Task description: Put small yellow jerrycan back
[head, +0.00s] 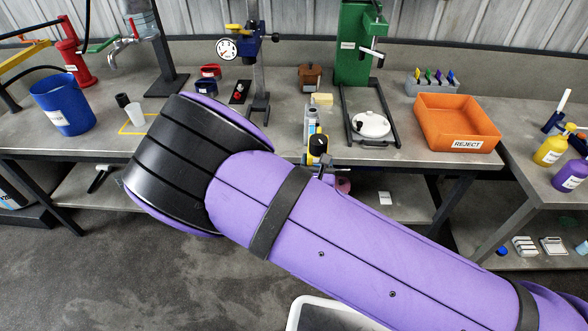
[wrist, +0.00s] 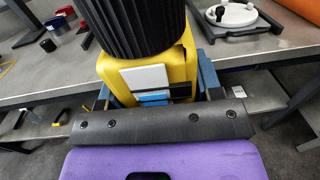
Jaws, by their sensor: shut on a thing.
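The small yellow jerrycan (wrist: 187,62) fills the upper middle of the wrist view, with a large black ribbed cap and a white and blue label. My gripper (wrist: 155,85) is shut on it, with blue-grey finger parts showing on both sides. In the head view the yellow and black jerrycan (head: 318,146) shows small above my purple arm, in front of the bench edge. Most of my gripper is hidden there. The jerrycan's underside is hidden in both views.
The grey bench (head: 420,150) runs across the back. An orange REJECT tray (head: 458,112), a green press (head: 354,45), a blue bucket (head: 62,103) and a gauge stand (head: 258,60) are on it. A yellow bottle (head: 549,152) and a purple bottle (head: 571,175) stand at right.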

